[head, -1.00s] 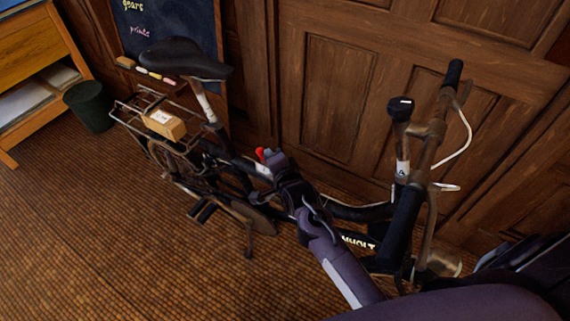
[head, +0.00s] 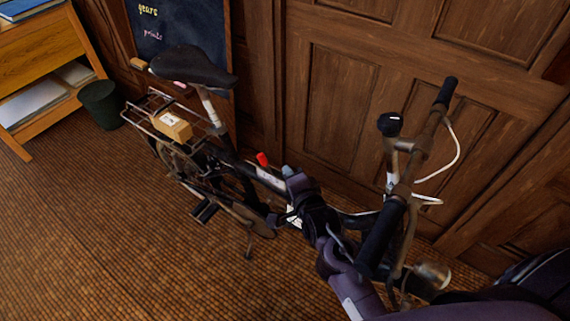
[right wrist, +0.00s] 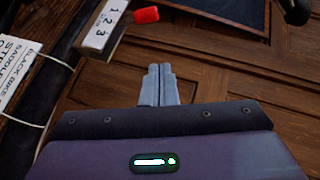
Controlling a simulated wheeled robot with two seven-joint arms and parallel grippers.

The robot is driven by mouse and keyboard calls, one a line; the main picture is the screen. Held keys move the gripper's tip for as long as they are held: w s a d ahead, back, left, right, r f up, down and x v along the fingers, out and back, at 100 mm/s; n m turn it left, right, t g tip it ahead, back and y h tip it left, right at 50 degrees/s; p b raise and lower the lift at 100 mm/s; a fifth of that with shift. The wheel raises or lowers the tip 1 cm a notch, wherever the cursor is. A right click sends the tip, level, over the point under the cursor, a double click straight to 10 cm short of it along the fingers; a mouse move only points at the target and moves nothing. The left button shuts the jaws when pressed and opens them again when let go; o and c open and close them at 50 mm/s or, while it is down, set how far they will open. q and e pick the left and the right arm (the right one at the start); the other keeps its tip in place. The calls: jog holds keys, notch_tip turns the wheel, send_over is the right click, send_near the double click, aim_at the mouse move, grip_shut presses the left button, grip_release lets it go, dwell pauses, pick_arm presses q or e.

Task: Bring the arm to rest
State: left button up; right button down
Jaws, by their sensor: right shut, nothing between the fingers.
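My right arm reaches in from the lower right in the head view, in front of the black bicycle's frame. Its gripper (head: 287,171) is shut and empty, just right of a small red-tipped piece (head: 263,159) on the frame. In the right wrist view the two pale fingers (right wrist: 158,72) are together with nothing between them. There the red tip (right wrist: 145,14) tops a white block marked 1 2 3 (right wrist: 103,28), above and left of the fingers and apart from them in the picture. My left gripper is not in view.
The bicycle's handlebar (head: 447,92) rises beside my right forearm. A small cardboard box (head: 172,125) sits on its rear rack. A wooden panelled wall (head: 340,100) stands close behind. A dark bin (head: 101,104) and wooden shelf (head: 45,60) are at left. The floor at lower left is clear.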

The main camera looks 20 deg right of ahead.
jog(key=s+f+n+g+p, duration=0.25)
jog(key=s+f, duration=0.35)
jog(key=f, duration=0.3)
jog(key=s+f+n+g+p, duration=0.1)
jog(key=s+f+n+g, duration=0.1)
jog(key=s+f+n, duration=0.35)
jog(key=s+f+n+g+p, duration=0.25)
jog(key=s+f, duration=0.35)
jog(key=f, duration=0.6)
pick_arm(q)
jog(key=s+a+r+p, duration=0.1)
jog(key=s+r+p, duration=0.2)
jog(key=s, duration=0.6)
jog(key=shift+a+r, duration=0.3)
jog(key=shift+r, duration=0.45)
pick_arm(e)
jog(key=s+d+f+n+g, duration=0.2)
jog(key=s+f, duration=0.1)
jog(key=s, duration=0.5)
jog(key=s+d+f+n+g, duration=0.2)
jog(key=s+f, duration=0.2)
jog(key=s, duration=0.4)
jog(key=s+d+f+n+g, duration=0.2)
jog(key=s+d+f+n, duration=0.1)
jog(key=s, duration=0.5)
jog(key=shift+s+f+h, duration=0.3)
jog(key=shift+h, duration=0.1)
